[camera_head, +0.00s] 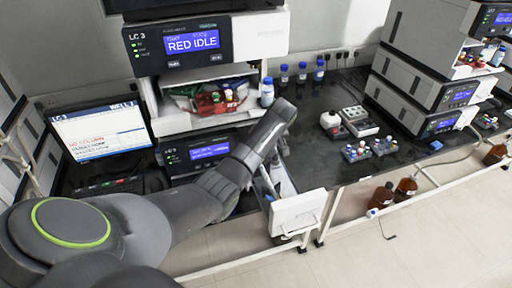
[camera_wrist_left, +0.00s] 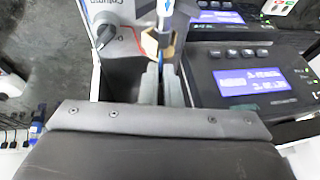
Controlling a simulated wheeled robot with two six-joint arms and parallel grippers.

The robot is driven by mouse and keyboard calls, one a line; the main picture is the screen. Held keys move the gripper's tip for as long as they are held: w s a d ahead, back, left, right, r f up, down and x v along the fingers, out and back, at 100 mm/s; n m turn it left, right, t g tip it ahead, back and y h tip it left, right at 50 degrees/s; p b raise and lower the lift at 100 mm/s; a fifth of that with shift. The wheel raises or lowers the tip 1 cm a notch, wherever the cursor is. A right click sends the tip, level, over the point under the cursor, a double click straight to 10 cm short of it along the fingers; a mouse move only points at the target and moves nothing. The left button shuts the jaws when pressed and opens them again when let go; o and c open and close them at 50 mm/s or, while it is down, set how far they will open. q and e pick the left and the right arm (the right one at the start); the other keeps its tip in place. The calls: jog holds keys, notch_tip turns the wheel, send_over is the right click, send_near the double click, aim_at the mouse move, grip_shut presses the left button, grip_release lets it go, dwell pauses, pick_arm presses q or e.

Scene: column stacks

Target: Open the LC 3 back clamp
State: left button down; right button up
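The LC 3 stack shows in the head view, with its upper unit (camera_head: 190,42) reading "RED IDLE" and a lower unit (camera_head: 205,151) beneath. My left arm reaches across the stack's right side; its gripper end is hidden there. In the left wrist view my left gripper (camera_wrist_left: 161,84) has two grey fingers close together, a narrow gap between them. They point at a tan clamp-like piece (camera_wrist_left: 150,46) beside an upright white and blue column (camera_wrist_left: 165,18). Whether this is the back clamp, and whether the fingers touch it, I cannot tell. My right gripper is not in view.
A white panel marked "Column" carries a dark knob (camera_wrist_left: 104,36) left of the fingers. Unit fronts with lit screens (camera_wrist_left: 250,80) stand close on the right. A laptop (camera_head: 98,132), blue-capped bottles (camera_head: 301,72) and vial racks (camera_head: 370,148) stand on the dark bench.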

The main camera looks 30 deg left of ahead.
pick_arm(q)
jog(key=shift+w+d+f+g+y+b, duration=0.3)
jog(key=shift+w+g+y+b, duration=0.15)
jog(key=shift+b, duration=0.3)
jog(key=g+y+b, duration=0.1)
jog(key=b, duration=0.4)
jog(key=w+d+f+g+y+b, duration=0.1)
jog(key=b, duration=0.5)
jog(key=m+g+y+b, duration=0.1)
jog(key=b, duration=0.4)
jog(key=shift+w+d+f+g+b, duration=0.2)
jog(key=shift+w+d+g+b, duration=0.05)
jog(key=shift+w+b, duration=0.05)
jog(key=shift+w+y+b, duration=0.1)
jog(key=shift+y+b, duration=0.25)
jog(key=shift+b, duration=1.05)
jog(key=shift+r, duration=0.1)
jog(key=c, duration=1.6)
grip_release()
